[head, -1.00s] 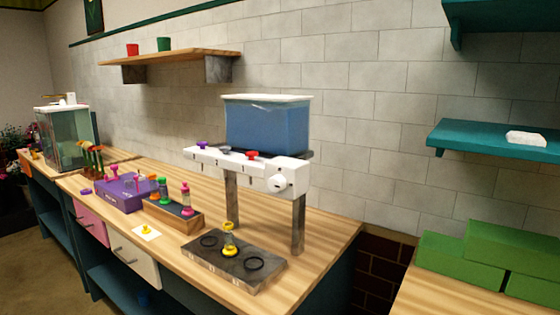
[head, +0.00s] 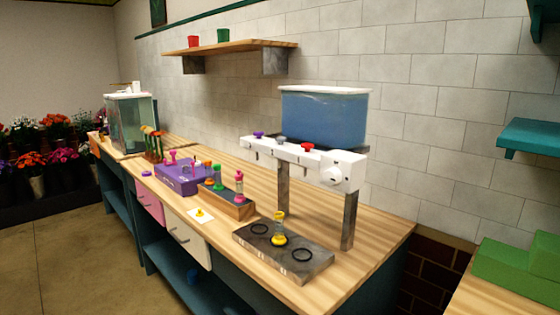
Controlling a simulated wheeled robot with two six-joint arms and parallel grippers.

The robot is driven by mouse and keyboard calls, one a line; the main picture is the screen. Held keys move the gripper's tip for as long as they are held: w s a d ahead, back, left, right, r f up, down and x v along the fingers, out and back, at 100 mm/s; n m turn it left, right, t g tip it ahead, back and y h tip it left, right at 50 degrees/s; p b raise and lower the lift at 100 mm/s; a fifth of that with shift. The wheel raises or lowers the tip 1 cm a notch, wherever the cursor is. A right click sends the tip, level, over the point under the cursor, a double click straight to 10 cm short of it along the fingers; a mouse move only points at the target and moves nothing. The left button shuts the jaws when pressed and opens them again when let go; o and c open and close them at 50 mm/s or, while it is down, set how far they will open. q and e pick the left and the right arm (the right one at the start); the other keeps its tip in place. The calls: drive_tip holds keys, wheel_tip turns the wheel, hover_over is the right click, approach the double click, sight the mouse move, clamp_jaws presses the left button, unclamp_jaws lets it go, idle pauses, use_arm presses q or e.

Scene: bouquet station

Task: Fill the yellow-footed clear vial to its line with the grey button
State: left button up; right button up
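The yellow-footed clear vial (head: 279,229) stands upright on the dark stone tray (head: 308,268), at the middle one of its ring marks. It is too small for me to make out its line or any liquid in it. The grey button (head: 280,140) sits on top of the white dispenser bar (head: 296,154), between a purple button (head: 258,134) and a red button (head: 307,147). A clear tank of blue liquid (head: 324,117) rests above the bar. Neither of my grippers is in view.
A white knob (head: 333,174) is on the bar's right end, and grey posts (head: 348,219) hold it up. A wooden rack (head: 228,205) with stoppered vials and a purple box (head: 182,177) stand to the left. A yellow stopper (head: 199,212) lies on a white card.

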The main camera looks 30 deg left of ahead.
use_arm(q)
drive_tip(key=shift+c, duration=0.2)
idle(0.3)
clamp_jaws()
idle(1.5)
